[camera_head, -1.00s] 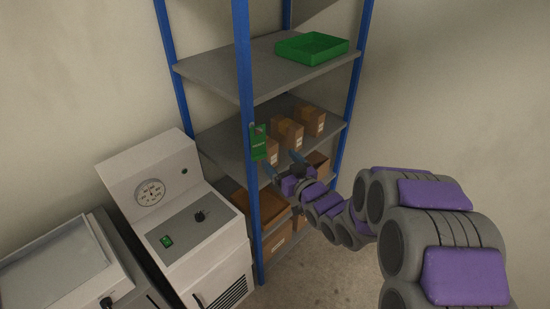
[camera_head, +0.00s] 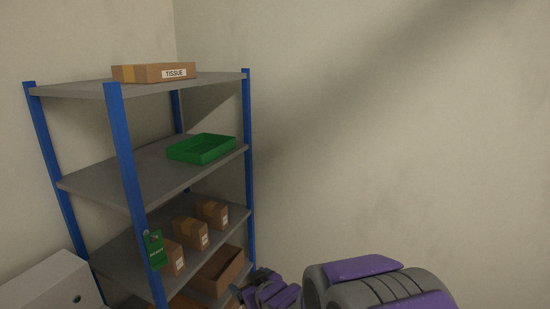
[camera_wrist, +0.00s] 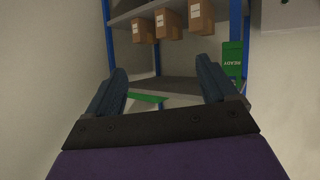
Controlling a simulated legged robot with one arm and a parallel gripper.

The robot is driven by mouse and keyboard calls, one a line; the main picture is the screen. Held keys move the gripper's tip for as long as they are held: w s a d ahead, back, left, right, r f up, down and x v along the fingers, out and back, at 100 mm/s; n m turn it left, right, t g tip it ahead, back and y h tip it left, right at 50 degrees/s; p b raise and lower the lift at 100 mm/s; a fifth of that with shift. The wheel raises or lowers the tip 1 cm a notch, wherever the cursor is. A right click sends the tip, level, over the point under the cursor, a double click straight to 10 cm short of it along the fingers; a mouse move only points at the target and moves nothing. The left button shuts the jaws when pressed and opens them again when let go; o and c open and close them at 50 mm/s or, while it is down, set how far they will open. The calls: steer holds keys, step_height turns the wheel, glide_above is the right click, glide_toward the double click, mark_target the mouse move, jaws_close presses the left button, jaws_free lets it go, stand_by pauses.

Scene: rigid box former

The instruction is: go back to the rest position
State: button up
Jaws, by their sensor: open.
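My gripper (camera_wrist: 160,66) shows in the wrist view with its two dark blue fingers spread wide and nothing between them. That view looks upside down, with the shelf boxes seeming to hang from the top. In the head view my purple and grey arm is at the bottom, right of the rack (camera_head: 126,150), and the far end of the arm is partly cut off by the lower edge. I cannot make out the fingers clearly there. The fingers appear apart from the rack and boxes.
The blue-posted rack holds a tissue box (camera_head: 154,73) on top, a green tray (camera_head: 202,148), and small cardboard boxes (camera_head: 190,234) below. A green tag (camera_head: 155,250) hangs on a post. A white machine (camera_head: 50,287) stands left. Bare wall (camera_head: 400,130) fills the right.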

steer(key=s+d+m+g+h, duration=0.4)
steer(key=s+d+g+h, duration=0.15)
steer(key=s+d, duration=0.95)
steer(key=s+d+r+m+g, duration=0.1)
steer(key=s+d+g, duration=0.2)
steer(key=s, duration=0.9)
steer(key=s+d+r+m+g, duration=0.1)
steer(key=s+d+m+g, duration=0.1)
steer(key=s, duration=1)
steer(key=shift+s+d+r+m+g+h, duration=0.3)
steer(key=shift+s+d+g+h, duration=0.2)
steer(key=shift+g, duration=0.55)
steer(key=shift+w+d+f, duration=0.1)
steer(key=shift+w, duration=0.05)
